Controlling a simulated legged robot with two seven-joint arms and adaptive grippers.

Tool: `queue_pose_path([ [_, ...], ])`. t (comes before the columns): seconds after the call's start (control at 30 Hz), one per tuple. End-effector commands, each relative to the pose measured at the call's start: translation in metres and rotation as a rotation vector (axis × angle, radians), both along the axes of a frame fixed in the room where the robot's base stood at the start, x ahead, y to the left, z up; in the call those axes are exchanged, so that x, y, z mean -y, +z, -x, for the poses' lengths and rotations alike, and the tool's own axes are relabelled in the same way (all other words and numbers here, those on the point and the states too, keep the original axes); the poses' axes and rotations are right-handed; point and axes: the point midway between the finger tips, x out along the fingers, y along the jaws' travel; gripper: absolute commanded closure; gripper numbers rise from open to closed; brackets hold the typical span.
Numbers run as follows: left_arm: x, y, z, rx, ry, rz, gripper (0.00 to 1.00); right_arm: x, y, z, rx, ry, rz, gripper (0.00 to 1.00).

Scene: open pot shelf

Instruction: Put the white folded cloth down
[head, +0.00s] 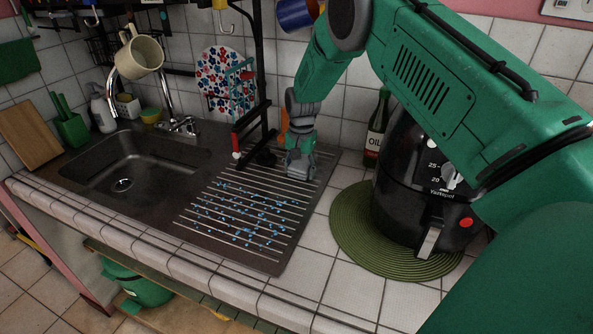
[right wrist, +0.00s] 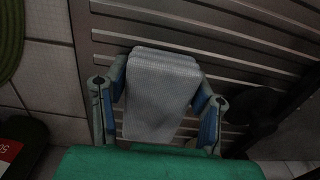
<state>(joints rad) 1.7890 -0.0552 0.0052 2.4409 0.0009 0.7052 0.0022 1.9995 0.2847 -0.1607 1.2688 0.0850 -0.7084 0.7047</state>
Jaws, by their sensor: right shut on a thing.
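The white folded cloth (right wrist: 160,92) shows in the right wrist view, draped between the two fingers of my right gripper. My right gripper (head: 300,166) is shut on it, at the back right part of the ribbed drainboard (head: 245,228). In the wrist view the drainboard's slats lie behind the cloth. In the head view I cannot make out the cloth apart from the gripper. I cannot tell whether the cloth touches the drainboard. My left gripper is not in view.
Blue drops dot the drainboard's front part. A black post (head: 262,70) with a rack stands just left of the gripper. An oil bottle (head: 377,130) and black air fryer (head: 415,185) on a green mat (head: 349,236) stand right. The sink (head: 130,170) is left.

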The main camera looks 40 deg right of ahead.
Motion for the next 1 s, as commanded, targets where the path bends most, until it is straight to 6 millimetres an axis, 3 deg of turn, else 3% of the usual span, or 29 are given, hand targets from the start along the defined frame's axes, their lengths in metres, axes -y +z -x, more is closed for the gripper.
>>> queue_pose_path([
  [0.03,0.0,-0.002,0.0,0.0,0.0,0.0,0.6,0.006,-0.012,0.007,-0.018,-0.001,0.011,0.8],
  [0.07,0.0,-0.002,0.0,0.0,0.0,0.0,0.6,0.005,-0.013,0.007,-0.019,0.0,0.013,0.85],
  [0.17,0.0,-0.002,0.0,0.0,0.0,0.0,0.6,0.004,-0.012,0.007,-0.022,0.0,0.018,0.84],
  [0.2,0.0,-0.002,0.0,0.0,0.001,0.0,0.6,0.003,-0.013,0.007,-0.023,0.0,0.018,0.34],
  [0.23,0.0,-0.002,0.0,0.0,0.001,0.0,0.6,0.003,-0.013,0.007,-0.023,-0.001,0.018,0.29],
  [0.77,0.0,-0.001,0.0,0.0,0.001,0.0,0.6,-0.001,-0.008,0.009,-0.024,0.0,0.012,0.29],
  [1.0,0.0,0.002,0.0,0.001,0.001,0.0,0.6,-0.001,0.03,0.007,-0.014,0.001,0.014,0.29],
])
